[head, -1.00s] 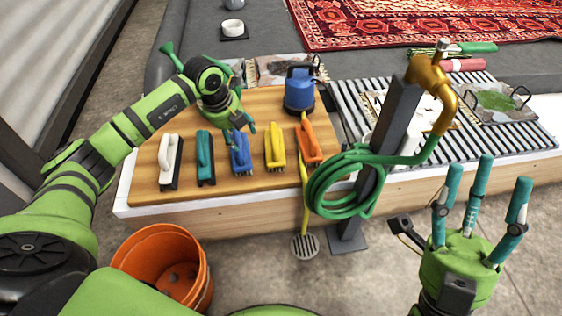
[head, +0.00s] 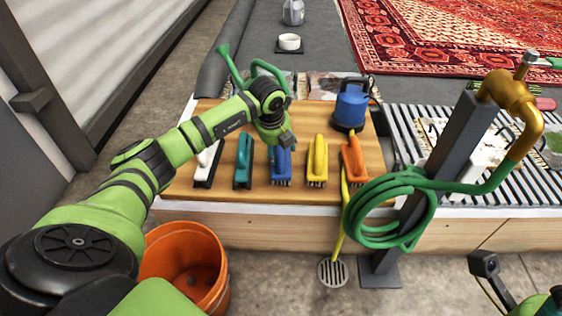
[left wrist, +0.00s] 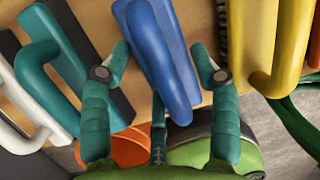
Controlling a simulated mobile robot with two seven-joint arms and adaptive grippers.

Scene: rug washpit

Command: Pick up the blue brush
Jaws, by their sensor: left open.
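The blue brush (head: 281,168) lies on the wooden board among several other brushes. My left gripper (head: 281,142) is over its far end in the head view and partly hides it. In the left wrist view the blue brush (left wrist: 162,60) lies between the spread teal fingers of the open left gripper (left wrist: 160,72). I see gaps between the side fingers and the brush; I cannot tell whether the third finger, below it in the picture, touches it. My right gripper (head: 540,302) shows only in part at the bottom right corner, with its fingers cut off.
The teal brush (head: 243,162) and yellow brush (head: 317,162) lie close on either side. A white brush (head: 207,163) and an orange brush (head: 354,160) lie farther out. A blue pump (head: 350,104) stands behind. A green hose (head: 385,215) hangs at right; an orange bucket (head: 190,262) stands below.

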